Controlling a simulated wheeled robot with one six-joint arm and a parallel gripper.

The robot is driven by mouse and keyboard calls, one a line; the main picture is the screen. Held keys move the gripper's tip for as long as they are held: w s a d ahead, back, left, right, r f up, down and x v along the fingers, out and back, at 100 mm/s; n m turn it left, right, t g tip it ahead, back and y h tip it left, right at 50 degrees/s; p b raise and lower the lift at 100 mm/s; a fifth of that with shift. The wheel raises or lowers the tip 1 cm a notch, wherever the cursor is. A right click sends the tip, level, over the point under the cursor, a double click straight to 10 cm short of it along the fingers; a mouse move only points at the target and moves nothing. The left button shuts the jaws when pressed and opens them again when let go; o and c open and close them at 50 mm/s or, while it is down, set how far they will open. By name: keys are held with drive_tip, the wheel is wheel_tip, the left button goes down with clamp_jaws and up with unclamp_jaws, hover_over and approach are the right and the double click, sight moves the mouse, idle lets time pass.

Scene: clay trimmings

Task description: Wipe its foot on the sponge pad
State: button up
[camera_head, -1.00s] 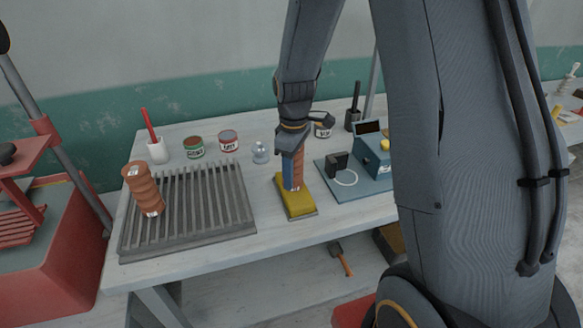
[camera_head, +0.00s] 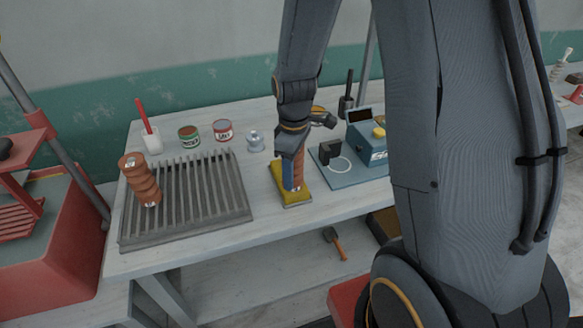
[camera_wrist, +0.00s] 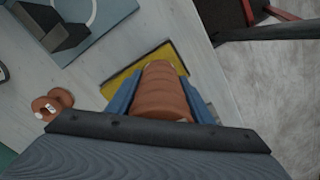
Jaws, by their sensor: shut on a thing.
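My gripper (camera_head: 291,174) is shut on an upright ribbed terracotta piece (camera_head: 299,173), with a blue finger in front of part of it. The piece is also between the two blue fingers in the wrist view (camera_wrist: 164,92). Its lower end is over the yellow sponge pad (camera_head: 278,170) and appears to rest on it; exact contact is hidden. The pad lies on a thin grey base on the table, and part of it shows beside the piece in the wrist view (camera_wrist: 122,86).
A slatted grey rack (camera_head: 205,200) stands left of the pad, bearing another ribbed terracotta piece (camera_head: 140,180). A blue mat (camera_head: 325,172) with a blue device (camera_head: 366,145) lies close on the right.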

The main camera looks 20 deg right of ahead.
drive_tip(key=shift+w+b, duration=0.55)
drive_tip(key=shift+w, duration=3.45)
drive_tip(key=shift+s+p, duration=1.6)
drive_tip(key=shift+s, duration=2.5)
drive_tip(key=shift+w, duration=0.1)
drive_tip(key=shift+w+b, duration=0.75)
drive_tip(key=shift+w, duration=3.25)
drive_tip(key=shift+r, duration=0.1)
wheel_tip(320, 180, up, 7)
drive_tip(key=p, duration=0.4)
drive_tip(key=shift+s+a, duration=0.1)
